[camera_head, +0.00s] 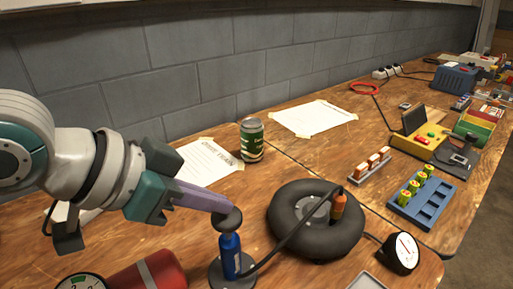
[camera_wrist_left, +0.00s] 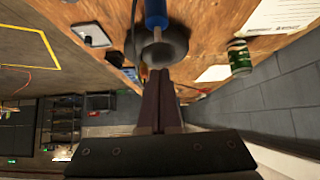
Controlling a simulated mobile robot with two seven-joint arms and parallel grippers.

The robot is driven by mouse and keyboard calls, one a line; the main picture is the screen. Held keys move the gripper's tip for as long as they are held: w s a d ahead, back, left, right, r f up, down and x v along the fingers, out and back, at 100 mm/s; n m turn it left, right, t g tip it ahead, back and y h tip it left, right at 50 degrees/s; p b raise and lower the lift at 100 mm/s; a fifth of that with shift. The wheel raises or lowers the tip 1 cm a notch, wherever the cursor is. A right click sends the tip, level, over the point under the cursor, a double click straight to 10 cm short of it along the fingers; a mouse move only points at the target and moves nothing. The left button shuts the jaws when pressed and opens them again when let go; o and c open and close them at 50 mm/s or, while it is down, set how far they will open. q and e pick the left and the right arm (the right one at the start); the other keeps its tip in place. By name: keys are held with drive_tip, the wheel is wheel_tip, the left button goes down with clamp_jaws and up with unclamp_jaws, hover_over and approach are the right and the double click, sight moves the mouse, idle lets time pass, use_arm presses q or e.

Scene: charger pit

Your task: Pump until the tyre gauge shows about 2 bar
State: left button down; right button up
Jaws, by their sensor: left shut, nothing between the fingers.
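The hand pump (camera_head: 231,255) has a blue barrel on a round dark foot and a dark knob (camera_head: 228,220) on top. My left gripper (camera_head: 226,207) is shut and empty, its tips right at the knob. The knob also shows in the left wrist view (camera_wrist_left: 160,48), just beyond the fingertips (camera_wrist_left: 158,74); whether they touch it I cannot tell. A dark hose runs from the pump to the black tyre (camera_head: 290,235), which lies flat with an orange connector (camera_head: 338,207) on it. The round tyre gauge (camera_head: 402,253) has a white face and red needle; its value is too small to read.
A red cylinder (camera_head: 150,272) lies at the front left, near another dial (camera_head: 80,283). A green can (camera_head: 251,140) and papers (camera_head: 208,163) stand behind the pump. A blue battery tray (camera_head: 432,205) is to the right. A block wall bounds the bench.

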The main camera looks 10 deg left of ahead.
use_arm(q)
drive_tip(key=v, duration=1)
drive_tip(key=shift+r+p, duration=0.25)
drive_tip(key=shift+p, duration=0.05)
use_arm(e)
drive_tip(key=shift+r, duration=1.15)
use_arm(q)
drive_tip(key=shift+d, duration=0.15)
use_arm(e)
drive_tip(key=shift+r, duration=0.1)
use_arm(q)
drive_tip(key=s+a+r+n+g+y+p, duration=0.1)
drive_tip(key=s+r+n+g+y+p, duration=0.15)
drive_tip(key=s+p, duration=0.4)
drive_tip(key=s+r+n+g+y+p, duration=0.1)
drive_tip(key=s+n+y+p, duration=0.2)
drive_tip(key=s+p, duration=0.3)
wheel_tip(320, 180, up, 37)
drive_tip(key=s+p, duration=0.1)
drive_tip(key=p, duration=3.5)
drive_tip(key=shift+s+a, duration=0.2)
drive_tip(key=shift+a, duration=0.05)
use_arm(e)
wheel_tip(320, 180, up, 48)
drive_tip(key=shift+r, duration=0.25)
drive_tip(key=shift+f, duration=0.1)
